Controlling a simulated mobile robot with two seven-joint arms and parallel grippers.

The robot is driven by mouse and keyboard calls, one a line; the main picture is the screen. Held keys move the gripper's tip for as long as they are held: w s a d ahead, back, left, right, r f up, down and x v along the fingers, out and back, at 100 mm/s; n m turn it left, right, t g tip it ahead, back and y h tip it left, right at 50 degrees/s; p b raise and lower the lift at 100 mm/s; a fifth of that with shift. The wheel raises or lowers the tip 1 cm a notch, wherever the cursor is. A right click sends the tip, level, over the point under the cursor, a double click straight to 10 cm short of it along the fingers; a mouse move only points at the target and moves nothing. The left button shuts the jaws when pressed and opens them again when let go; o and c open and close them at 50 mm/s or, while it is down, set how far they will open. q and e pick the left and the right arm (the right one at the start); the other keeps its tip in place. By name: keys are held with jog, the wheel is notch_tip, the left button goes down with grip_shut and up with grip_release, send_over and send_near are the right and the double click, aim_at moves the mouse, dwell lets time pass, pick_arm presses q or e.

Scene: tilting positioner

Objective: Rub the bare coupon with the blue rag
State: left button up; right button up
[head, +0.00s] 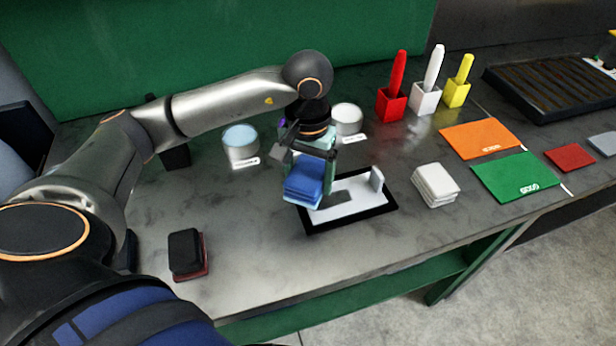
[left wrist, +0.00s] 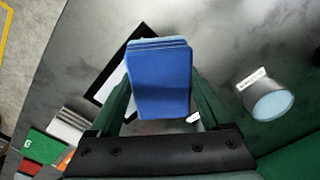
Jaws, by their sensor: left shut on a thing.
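My left gripper (head: 310,160) is shut on the folded blue rag (head: 303,187). In the left wrist view the rag (left wrist: 160,82) sits between the two green fingers. The rag is over the left end of a white plate with a black border (head: 318,222); I cannot tell whether it touches. A small grey upright piece (head: 376,179) stands at the plate's right end, and a dark grey patch (head: 342,197) shows on the plate, perhaps the coupon or a shadow. The gripper and rag hide the plate's left part. My right gripper is not in view.
A folded white cloth stack (head: 435,185) lies right of the plate. Two round tins (head: 240,143) (head: 347,120) stand behind. A black and red block (head: 187,253) is at front left. Orange (head: 481,138) and green (head: 517,177) mats lie at right. Front left bench is mostly clear.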

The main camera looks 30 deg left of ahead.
pick_arm(q)
notch_tip(320, 180, up, 2)
jog(key=shift+p, duration=0.35)
